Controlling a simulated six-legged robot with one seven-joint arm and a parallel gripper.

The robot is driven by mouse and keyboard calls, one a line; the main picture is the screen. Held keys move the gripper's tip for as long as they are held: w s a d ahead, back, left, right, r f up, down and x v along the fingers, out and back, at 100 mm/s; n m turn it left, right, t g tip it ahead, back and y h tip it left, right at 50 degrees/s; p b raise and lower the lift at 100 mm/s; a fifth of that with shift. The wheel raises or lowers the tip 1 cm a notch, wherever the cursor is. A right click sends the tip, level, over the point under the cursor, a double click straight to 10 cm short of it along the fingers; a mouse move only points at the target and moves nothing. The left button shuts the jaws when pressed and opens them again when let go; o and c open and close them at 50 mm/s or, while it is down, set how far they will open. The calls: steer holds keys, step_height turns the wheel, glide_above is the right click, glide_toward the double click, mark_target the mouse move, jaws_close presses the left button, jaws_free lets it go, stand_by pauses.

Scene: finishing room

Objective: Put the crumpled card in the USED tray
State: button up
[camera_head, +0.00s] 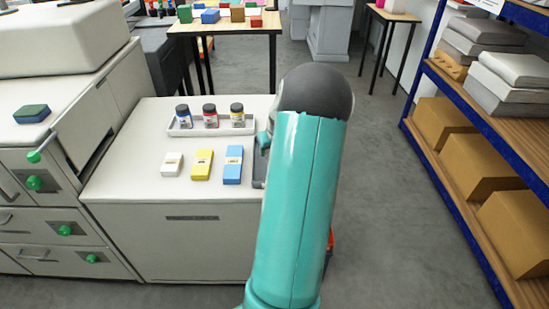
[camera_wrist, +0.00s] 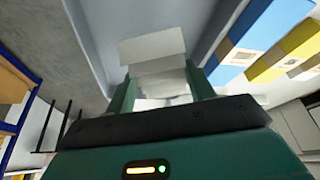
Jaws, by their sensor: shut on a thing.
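A white crumpled card (camera_wrist: 155,52) is between the two green fingers of my gripper (camera_wrist: 160,85) in the wrist view. The gripper is shut on it. The card looks bent into angled faces. Behind it is a blue-grey tray (camera_wrist: 97,30) with a raised edge. I cannot tell whether the card touches the tray. No USED label is readable.
On the white cabinet top (camera_head: 130,150) are a white block (camera_head: 171,169), a yellow box (camera_head: 201,171) and a blue box (camera_head: 233,173), left of the arm. Behind them, a white tray (camera_head: 184,132) holds three bottles. A blue-framed shelf (camera_head: 423,83) stands right, across clear floor.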

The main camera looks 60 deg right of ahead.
steer(key=shift+s+d+f, duration=0.3)
steer(key=shift+d+f, duration=0.05)
steer(key=shift+f, duration=0.2)
steer(key=shift+s+d+f, duration=0.1)
steer(key=shift+d+f, duration=0.1)
steer(key=shift+f, duration=1.6)
steer(key=shift+f, duration=0.1)
steer(key=o, duration=1)
steer(key=v, duration=1.2)
steer(key=shift+a, duration=0.1)
